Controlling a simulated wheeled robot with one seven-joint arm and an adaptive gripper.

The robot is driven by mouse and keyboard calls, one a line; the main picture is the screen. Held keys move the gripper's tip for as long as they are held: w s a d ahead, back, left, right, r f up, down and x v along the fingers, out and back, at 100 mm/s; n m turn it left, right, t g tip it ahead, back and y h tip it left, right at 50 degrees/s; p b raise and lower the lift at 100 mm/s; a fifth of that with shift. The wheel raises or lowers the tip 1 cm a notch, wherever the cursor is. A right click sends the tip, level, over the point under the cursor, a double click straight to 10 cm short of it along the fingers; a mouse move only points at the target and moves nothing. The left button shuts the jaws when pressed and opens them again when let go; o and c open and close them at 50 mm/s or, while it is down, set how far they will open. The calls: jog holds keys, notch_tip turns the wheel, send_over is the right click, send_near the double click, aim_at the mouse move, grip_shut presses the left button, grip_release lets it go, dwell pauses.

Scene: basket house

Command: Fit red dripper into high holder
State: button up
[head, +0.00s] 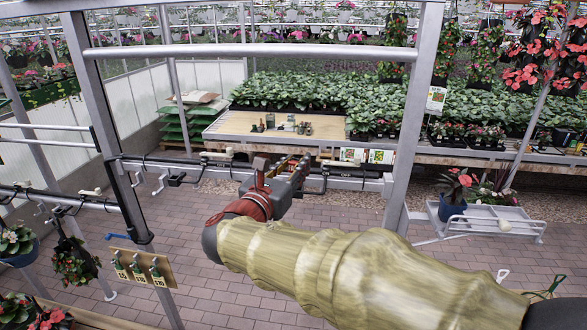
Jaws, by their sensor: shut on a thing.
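My gripper (297,168) is at the grey rail in the middle of the head view, at the end of my sleeved arm. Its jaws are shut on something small. The held thing is mostly hidden by the gripper and too small to make out, so I cannot tell whether it is the red dripper. The upper rail (345,182) carries several dark holders, one of them left of my gripper (182,180). Which one is the high holder, and whether the held thing touches it, I cannot tell.
Metal posts (404,125) frame the rail on both sides. A lower rail (95,202) with hooks runs at left. A wooden board (138,266) with several green tools is below it. A bench (225,125) with plants stands behind. A white cart (485,222) is at right.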

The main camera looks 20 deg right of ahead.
jog(key=w+d, duration=0.1)
jog(key=w+f, duration=0.1)
jog(key=w+d, duration=0.1)
jog(key=w, duration=0.1)
jog(key=shift+d+f+b, duration=0.15)
jog(key=shift+d+b, duration=0.2)
jog(key=shift+b, duration=0.05)
dwell(1.4)
jog(key=shift+b, duration=0.3)
jog(key=shift+f+b, duration=1.1)
jog(key=shift+f, duration=0.4)
jog(key=shift+f+b, duration=1.15)
jog(key=shift+f, duration=0.3)
